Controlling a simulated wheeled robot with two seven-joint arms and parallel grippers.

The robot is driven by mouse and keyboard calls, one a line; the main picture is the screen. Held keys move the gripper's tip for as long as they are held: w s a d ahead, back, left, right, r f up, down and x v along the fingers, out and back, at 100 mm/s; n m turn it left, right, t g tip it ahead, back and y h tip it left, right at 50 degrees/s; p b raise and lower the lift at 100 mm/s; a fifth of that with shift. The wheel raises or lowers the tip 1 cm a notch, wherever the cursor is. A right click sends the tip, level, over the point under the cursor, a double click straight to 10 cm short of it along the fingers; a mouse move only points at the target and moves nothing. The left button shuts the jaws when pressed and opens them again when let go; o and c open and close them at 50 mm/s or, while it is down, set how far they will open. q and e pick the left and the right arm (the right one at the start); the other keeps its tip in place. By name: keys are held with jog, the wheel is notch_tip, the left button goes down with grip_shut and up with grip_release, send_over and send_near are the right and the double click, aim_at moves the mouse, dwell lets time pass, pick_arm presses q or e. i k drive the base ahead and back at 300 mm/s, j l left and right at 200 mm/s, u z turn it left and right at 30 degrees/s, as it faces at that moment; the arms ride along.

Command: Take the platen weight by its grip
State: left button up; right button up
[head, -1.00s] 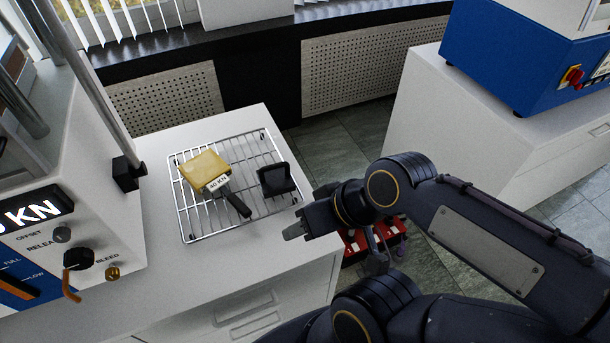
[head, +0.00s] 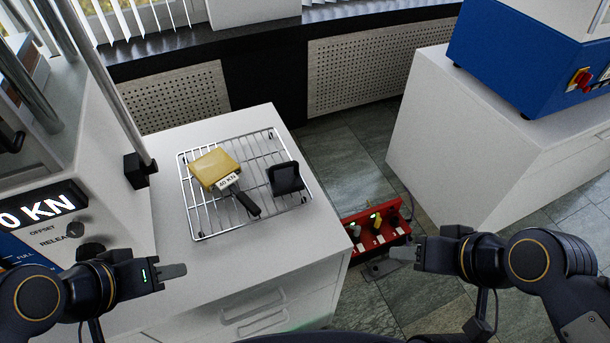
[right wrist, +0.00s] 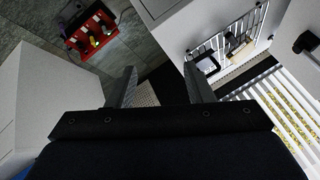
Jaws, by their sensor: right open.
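The platen weight (head: 214,169) is a yellow block with a "40 KN" label and a dark grip (head: 245,203) pointing toward the front right. It lies on a wire rack (head: 193,218) on the white cabinet, and it shows small in the right wrist view (right wrist: 229,42). My left gripper (head: 180,271) is at the lower left, in front of the rack and apart from it; its jaw gap does not show. My right gripper (head: 398,252) is over the floor area to the right of the cabinet. Its two fingers stand apart and empty in the right wrist view (right wrist: 160,85).
A black holder (head: 285,178) stands on the rack, right of the weight. The press (head: 60,225) with a "KN" display is at the left. A red tray (head: 376,228) with several items is low beside the cabinet. A blue machine (head: 520,70) stands at the right.

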aim_at(283, 178)
jog(key=k+l+u, duration=0.1)
jog(key=k+l, duration=0.15)
jog(key=l, duration=0.25)
jog(key=k+l+u, duration=0.15)
jog(key=k+l, duration=0.15)
jog(key=l, duration=0.15)
jog(key=i+l+u, duration=0.1)
jog(key=l, duration=0.3)
jog(key=i+l+u, duration=0.15)
jog(key=l, duration=0.3)
jog(key=i+l+u, duration=0.1)
jog(key=l, duration=0.3)
jog(key=i+l+u, duration=0.1)
jog(key=i, duration=0.25)
jog(key=i+l, duration=0.35)
jog(key=u, duration=0.05)
